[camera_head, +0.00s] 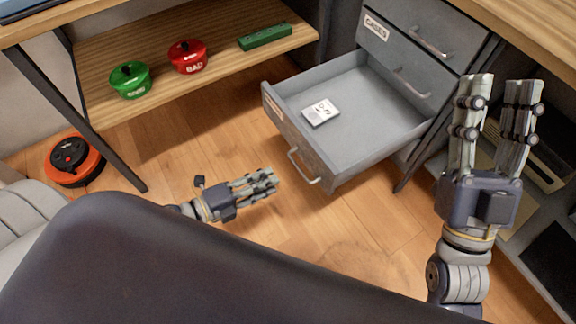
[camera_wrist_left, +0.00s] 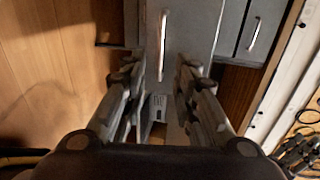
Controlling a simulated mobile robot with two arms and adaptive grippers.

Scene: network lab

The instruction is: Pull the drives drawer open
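A closed drawer with a label (camera_head: 375,27) is above the open one. A shelf (camera_head: 215,62) at the left holds a green pot (camera_head: 130,80), a red pot (camera_head: 188,56) and a green bar (camera_head: 265,36). An orange-black round device (camera_head: 73,160) is on the floor.

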